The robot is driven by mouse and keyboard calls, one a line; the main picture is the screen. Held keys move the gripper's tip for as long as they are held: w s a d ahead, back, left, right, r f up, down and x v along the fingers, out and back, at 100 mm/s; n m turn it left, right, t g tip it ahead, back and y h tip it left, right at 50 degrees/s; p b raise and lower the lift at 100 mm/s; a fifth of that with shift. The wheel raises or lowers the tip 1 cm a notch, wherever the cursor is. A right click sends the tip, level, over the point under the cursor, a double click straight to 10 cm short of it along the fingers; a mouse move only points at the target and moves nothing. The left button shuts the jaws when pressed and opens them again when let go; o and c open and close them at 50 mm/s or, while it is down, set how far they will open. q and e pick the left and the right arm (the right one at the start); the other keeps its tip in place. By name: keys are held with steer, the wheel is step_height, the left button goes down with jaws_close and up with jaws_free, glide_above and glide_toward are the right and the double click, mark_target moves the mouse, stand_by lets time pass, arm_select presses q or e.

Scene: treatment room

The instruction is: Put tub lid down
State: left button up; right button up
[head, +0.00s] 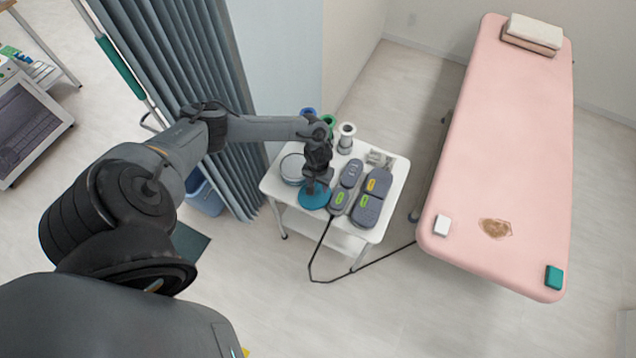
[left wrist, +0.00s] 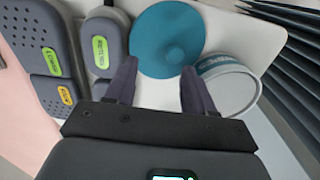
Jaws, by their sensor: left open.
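The teal round tub lid (head: 314,198) lies on the white trolley top (head: 399,187), near its front edge. My left gripper (head: 317,184) is above the lid. In the left wrist view its two fingers (left wrist: 156,78) are apart with nothing between them, and the knob is beyond the fingertips. My right gripper is not in view.
Grey devices with green and yellow labels (head: 371,196) lie right of the lid. Cups and rolls (head: 346,138) stand at the trolley's back. A black cable (head: 312,262) hangs to the floor. A pink treatment bed (head: 510,130) is right; a blue-grey curtain (head: 200,60) is left.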

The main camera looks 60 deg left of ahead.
arm_select(q)
step_height(320, 180, up, 12)
steer(key=p, duration=0.2)
steer(key=w+d+m+t+h, duration=0.2)
steer(key=d+m+t, duration=0.45)
steer(key=d, duration=1.85)
steer(key=s+d+r+m, duration=0.3)
steer(key=d+r, duration=0.1)
steer(key=r, duration=0.1)
steer(key=s+a+r+g+y, duration=0.1)
steer(key=s+a+r, duration=0.1)
steer(key=s, duration=0.3)
steer(key=s+a+r+g, duration=0.2)
steer(key=s+a+r, duration=0.1)
steer(key=s, duration=0.2)
steer(key=shift+s+a+y, duration=0.15)
steer(key=shift+a+y, duration=0.1)
steer(key=shift+y, duration=0.15)
steer(key=shift+r+p, duration=0.15)
steer(key=shift+p, duration=0.15)
step_height(320, 180, up, 14)
steer(key=p, duration=1.4)
steer(key=shift+r+p, duration=0.25)
steer(key=shift+p, duration=0.05)
